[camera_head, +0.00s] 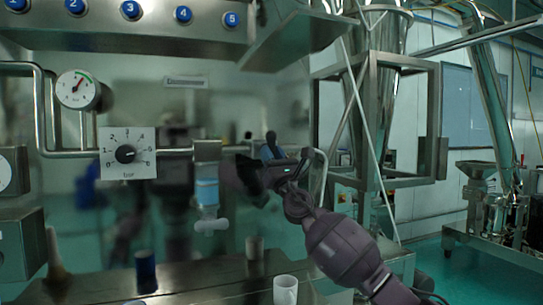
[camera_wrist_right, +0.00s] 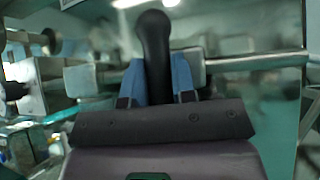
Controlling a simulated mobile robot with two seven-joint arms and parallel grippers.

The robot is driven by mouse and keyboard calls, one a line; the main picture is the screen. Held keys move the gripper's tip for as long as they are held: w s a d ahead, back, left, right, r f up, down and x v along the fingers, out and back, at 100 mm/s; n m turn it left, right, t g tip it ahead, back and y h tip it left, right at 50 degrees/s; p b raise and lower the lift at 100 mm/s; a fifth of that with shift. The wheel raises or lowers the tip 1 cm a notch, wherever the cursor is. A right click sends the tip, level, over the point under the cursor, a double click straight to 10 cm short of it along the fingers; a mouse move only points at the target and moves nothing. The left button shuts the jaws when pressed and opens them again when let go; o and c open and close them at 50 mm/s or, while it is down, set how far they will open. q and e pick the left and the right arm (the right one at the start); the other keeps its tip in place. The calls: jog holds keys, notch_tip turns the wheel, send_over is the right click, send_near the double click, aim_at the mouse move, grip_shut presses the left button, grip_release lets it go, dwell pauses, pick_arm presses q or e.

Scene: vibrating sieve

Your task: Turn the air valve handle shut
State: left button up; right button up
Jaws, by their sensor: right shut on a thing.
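The handle's lower end is hidden behind the gripper body. My left gripper is not in view.
A pressure gauge (camera_head: 77,90), a bar dial (camera_head: 127,154) and a clear blue filter bowl (camera_head: 207,190) are left of the gripper. A panel with blue buttons (camera_head: 183,15) overhangs above. A white cup (camera_head: 285,290) and a dark cup (camera_head: 146,270) stand below. A steel frame (camera_head: 433,110) stands right.

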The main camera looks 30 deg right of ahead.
jog(key=shift+f, duration=0.1)
jog(key=o, duration=0.9)
jog(key=b+v, duration=0.1)
jog(key=v, duration=0.9)
jog(key=shift+s+f, duration=0.2)
jog(key=shift+s, duration=0.1)
